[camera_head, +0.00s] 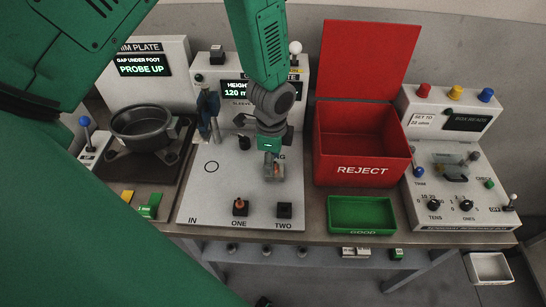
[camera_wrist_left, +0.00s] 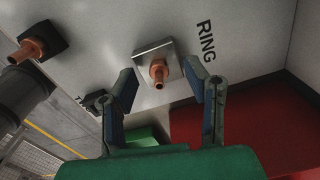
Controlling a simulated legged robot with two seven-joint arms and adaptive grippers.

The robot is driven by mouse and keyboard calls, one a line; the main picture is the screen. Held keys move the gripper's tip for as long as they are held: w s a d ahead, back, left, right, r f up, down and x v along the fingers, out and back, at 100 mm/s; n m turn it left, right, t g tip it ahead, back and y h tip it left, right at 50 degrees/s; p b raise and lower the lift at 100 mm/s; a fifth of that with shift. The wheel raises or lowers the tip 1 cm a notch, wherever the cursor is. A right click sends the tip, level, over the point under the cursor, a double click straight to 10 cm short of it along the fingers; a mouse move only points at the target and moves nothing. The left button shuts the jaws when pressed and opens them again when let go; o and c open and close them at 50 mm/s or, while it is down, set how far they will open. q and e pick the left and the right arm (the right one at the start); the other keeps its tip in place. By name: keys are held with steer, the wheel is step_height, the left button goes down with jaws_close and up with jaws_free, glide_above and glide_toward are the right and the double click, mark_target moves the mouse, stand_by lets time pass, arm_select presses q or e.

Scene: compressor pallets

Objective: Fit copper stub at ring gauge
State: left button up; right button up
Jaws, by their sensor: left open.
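A copper stub (camera_wrist_left: 158,72) stands in the square metal ring gauge block (camera_wrist_left: 146,52) beside the RING label in the left wrist view. The block also shows in the head view (camera_head: 268,175), partly hidden by my left gripper (camera_head: 271,152). My left gripper (camera_wrist_left: 159,70) is open over the block. Its two fingers are on either side of the stub, apart from it as far as I can see. A second copper stub (camera_head: 240,202) stands in the black holder at ONE; it also shows in the left wrist view (camera_wrist_left: 27,50). The black holder at TWO (camera_head: 284,210) looks empty.
A red REJECT box (camera_head: 362,172) with raised lid stands right of the plate. A green GOOD tray (camera_head: 361,230) lies in front of it. The height gauge (camera_head: 210,78) rises behind, and a control console (camera_head: 465,215) stands at far right.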

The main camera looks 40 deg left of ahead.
arm_select(q)
step_height(320, 180, up, 11)
steer(key=shift+r, duration=0.15)
steer(key=shift+a, duration=0.1)
stand_by(0.4)
steer(key=shift+s, duration=0.1)
